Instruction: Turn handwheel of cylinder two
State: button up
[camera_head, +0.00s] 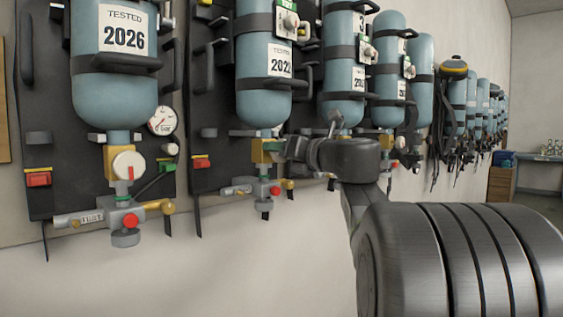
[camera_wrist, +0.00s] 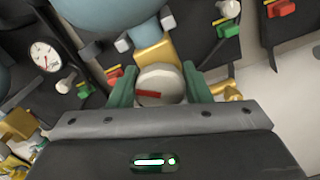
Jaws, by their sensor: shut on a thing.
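Cylinder two (camera_head: 263,95) is the blue-grey cylinder second from the left in the head view, strapped upright to a dark board, with a brass valve block (camera_head: 262,152) below it. In the wrist view its handwheel (camera_wrist: 165,76) is a round pale knob with a red bar that lies nearly level. My gripper (camera_wrist: 160,86) is shut on this handwheel, one green finger on each side. In the head view my gripper (camera_head: 285,150) reaches the valve from the right and hides the handwheel.
At left, the first cylinder (camera_head: 118,95) has its own white handwheel (camera_head: 128,165) with a red mark and a pressure gauge (camera_head: 162,120). A lower fitting with a red knob (camera_head: 275,190) hangs under cylinder two. More cylinders (camera_head: 388,60) line the wall to the right.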

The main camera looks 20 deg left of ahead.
jog(key=n+b, duration=0.1)
jog(key=n, duration=0.1)
jog(key=n+b, duration=0.3)
jog(key=n, duration=0.1)
jog(key=shift+s+a+f+b, duration=0.1)
jog(key=shift+f+b, duration=0.2)
jog(key=shift+f, duration=0.05)
jog(key=n+b, duration=0.4)
jog(key=n, duration=0.2)
jog(key=shift+s+n, duration=0.1)
jog(key=shift+n, duration=0.3)
jog(key=n+b, duration=0.4)
jog(key=n, duration=0.2)
jog(key=shift+f, duration=0.1)
jog(key=n+b, duration=0.3)
jog(key=n, duration=0.3)
jog(key=shift+s, duration=0.1)
jog(key=o, duration=1)
